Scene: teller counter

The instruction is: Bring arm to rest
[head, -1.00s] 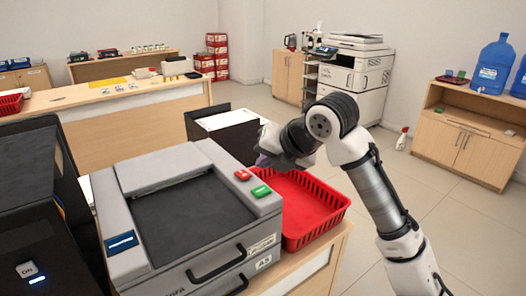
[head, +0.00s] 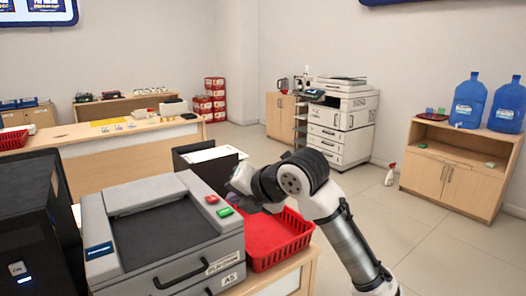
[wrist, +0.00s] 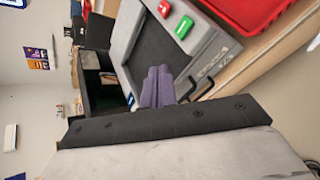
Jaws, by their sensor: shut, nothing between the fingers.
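My arm rises from the lower right in the head view and bends over at its dark joint. My gripper (head: 241,181) hangs above the back right of the grey printer, beside the left edge of the red basket; its fingertips are hard to make out there. In the wrist view the purple fingers of my gripper (wrist: 158,86) are together with nothing between them, in front of the printer in the picture. They look clear of it, though the exact gap cannot be told.
The grey printer (head: 167,220) with red and green buttons stands on the near counter, the red basket (head: 278,240) right of it. A black computer case (head: 32,225) is at the left. A copier (head: 343,115) and a wooden cabinet (head: 452,175) stand behind. Floor between is clear.

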